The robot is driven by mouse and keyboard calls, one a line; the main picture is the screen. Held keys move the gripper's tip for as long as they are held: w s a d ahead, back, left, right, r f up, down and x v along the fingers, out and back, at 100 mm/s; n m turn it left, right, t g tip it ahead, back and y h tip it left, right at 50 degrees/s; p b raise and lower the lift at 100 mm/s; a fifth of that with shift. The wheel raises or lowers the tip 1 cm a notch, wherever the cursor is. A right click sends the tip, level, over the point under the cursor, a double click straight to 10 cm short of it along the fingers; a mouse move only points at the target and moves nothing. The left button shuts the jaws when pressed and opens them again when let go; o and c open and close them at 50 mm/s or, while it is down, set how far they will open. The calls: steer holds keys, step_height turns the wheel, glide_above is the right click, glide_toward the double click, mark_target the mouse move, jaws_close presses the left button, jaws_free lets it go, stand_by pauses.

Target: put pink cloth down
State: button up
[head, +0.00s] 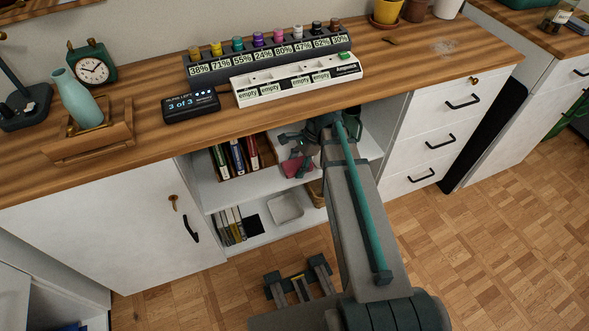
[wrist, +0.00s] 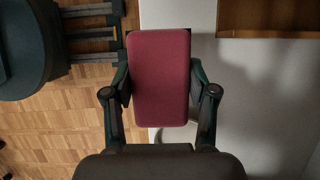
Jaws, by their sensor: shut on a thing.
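The pink cloth (wrist: 160,75) shows as a folded, rounded block in the wrist view, between the two fingers of my gripper (wrist: 159,92). The fingers press on its left and right sides. In the head view the pink cloth (head: 296,167) is small and partly hidden by my gripper (head: 297,150). It is at the open shelf below the desk top, in front of the upper compartment. I cannot tell whether the cloth touches the shelf board.
A wooden holder with books (head: 238,158) stands left in the upper compartment. Below are more books (head: 230,226), a white bin (head: 286,208) and a dark square (head: 253,225). The desk top (head: 140,110) overhangs the shelf. White drawers (head: 440,130) stand to the right.

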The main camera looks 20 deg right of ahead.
mark_target(301, 159)
steer(key=shift+w+a+f, duration=0.1)
steer(key=shift+w+a, duration=0.05)
steer(key=shift+w, duration=1)
steer(key=shift+f+b, duration=0.7)
steer(key=shift+f, duration=0.95)
steer(key=o, duration=1.1)
steer(key=shift+f, duration=0.15)
steer(key=shift+r, duration=0.3)
steer(key=d+r, duration=0.1)
steer(key=d+r+p, duration=0.1)
steer(key=shift+w+d+r+p, duration=0.15)
steer(key=shift+r+p, duration=0.15)
steer(key=shift+r, duration=0.1)
steer(key=d, duration=0.3)
steer(key=d+p, duration=0.1)
steer(key=d, duration=0.3)
steer(key=w+d, duration=0.1)
steer(key=d, duration=0.2)
steer(key=shift+w+d+f+p, duration=0.1)
steer(key=shift+d+f+p, duration=0.05)
steer(key=shift+d+p, duration=0.2)
